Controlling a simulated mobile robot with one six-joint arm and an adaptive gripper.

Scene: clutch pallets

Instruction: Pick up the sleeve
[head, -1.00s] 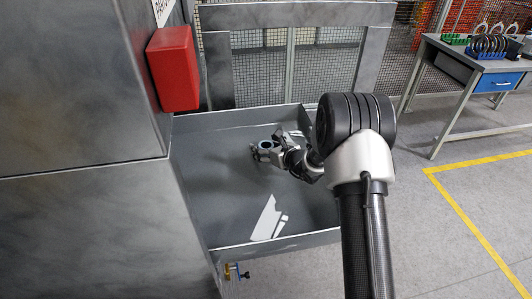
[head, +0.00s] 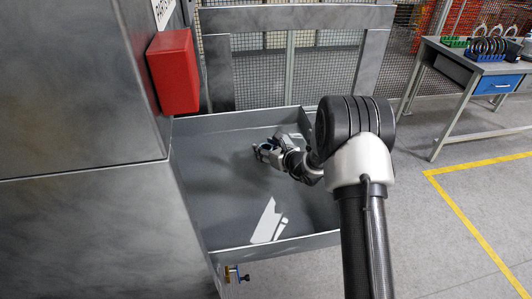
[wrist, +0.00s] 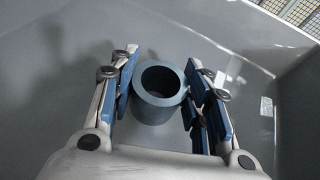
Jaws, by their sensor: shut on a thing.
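The sleeve (wrist: 152,111) is a short, dark blue-grey hollow cylinder with a round bore, seen from above in the wrist view. My gripper (wrist: 162,85) has its blue-padded fingers on either side of the sleeve and is shut on it. In the head view my gripper (head: 266,152) is low inside a grey tray (head: 279,243), towards its far right part. The sleeve is small and partly hidden by the fingers there. I cannot tell whether it touches the tray floor.
The tray has raised walls around a mostly bare floor, with a bright patch of light near the front. A grey machine housing (head: 85,220) with a red box (head: 173,70) stands at the left. A workbench (head: 470,62) is at the back right.

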